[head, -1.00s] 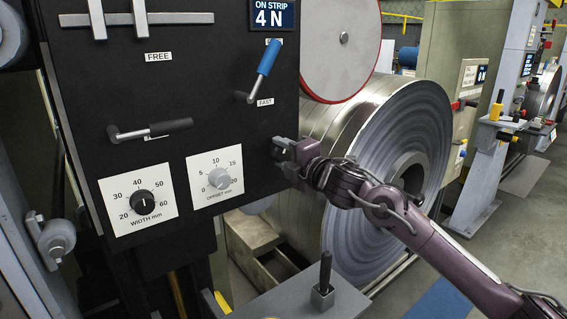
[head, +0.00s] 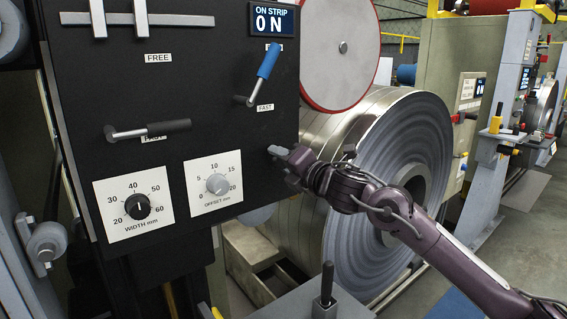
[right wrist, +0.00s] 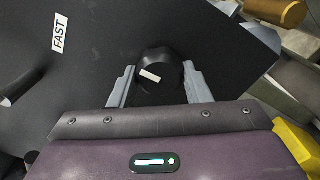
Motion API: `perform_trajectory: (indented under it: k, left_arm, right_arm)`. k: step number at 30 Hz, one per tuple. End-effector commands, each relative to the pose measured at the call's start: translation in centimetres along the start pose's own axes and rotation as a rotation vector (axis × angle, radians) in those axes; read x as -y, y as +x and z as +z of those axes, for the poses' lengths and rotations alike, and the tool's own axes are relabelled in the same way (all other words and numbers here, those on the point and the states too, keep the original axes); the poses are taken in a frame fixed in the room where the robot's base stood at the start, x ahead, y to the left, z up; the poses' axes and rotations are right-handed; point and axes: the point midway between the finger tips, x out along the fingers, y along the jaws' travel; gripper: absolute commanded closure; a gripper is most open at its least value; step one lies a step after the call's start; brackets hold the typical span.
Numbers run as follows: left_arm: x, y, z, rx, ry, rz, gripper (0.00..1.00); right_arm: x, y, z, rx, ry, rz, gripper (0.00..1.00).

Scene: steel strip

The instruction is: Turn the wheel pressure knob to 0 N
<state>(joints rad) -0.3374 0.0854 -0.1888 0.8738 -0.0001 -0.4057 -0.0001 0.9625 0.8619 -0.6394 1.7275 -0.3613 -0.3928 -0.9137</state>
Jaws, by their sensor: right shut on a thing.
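The wheel pressure knob (right wrist: 160,75) is a round black knob with a white mark, set on the black panel (head: 215,120). In the right wrist view it sits between the two grey fingers of my right gripper (right wrist: 161,82), which is shut on it. In the head view my right gripper (head: 283,158) is at the panel's lower right edge and hides the knob. The ON STRIP display (head: 272,19) at the panel's top right reads 0 N. My left gripper is not in view.
A blue-handled lever (head: 267,62) stands above my gripper, and a black-handled lever (head: 165,128) is to the left. The WIDTH dial (head: 138,206) and OFFSET dial (head: 218,184) lie lower left. A large steel coil (head: 385,150) is close behind my right arm.

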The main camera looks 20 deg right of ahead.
Motion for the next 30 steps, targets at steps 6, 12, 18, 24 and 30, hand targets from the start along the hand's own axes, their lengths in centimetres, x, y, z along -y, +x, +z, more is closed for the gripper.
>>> perform_trajectory:
  k: [6, 12, 18, 24, 30]
  left_arm:
    - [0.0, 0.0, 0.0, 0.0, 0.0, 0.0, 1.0]
    - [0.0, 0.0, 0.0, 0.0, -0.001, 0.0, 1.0]
    - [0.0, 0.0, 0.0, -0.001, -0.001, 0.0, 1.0]
    - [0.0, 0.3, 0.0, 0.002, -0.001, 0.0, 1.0]
    - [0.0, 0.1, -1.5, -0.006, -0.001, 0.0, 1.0]
  right_arm:
    - [0.2, 0.0, -0.2, -0.005, -0.001, -0.004, 0.79]
    - [0.2, 0.0, -0.2, -0.004, 0.0, -0.003, 0.37]
    - [0.1, 0.0, -0.1, -0.002, 0.001, -0.001, 0.35]
    - [0.2, -0.9, 0.0, -0.001, -0.001, -0.002, 0.35]
    - [0.4, -4.4, -0.1, 0.0, -0.004, -0.004, 0.35]
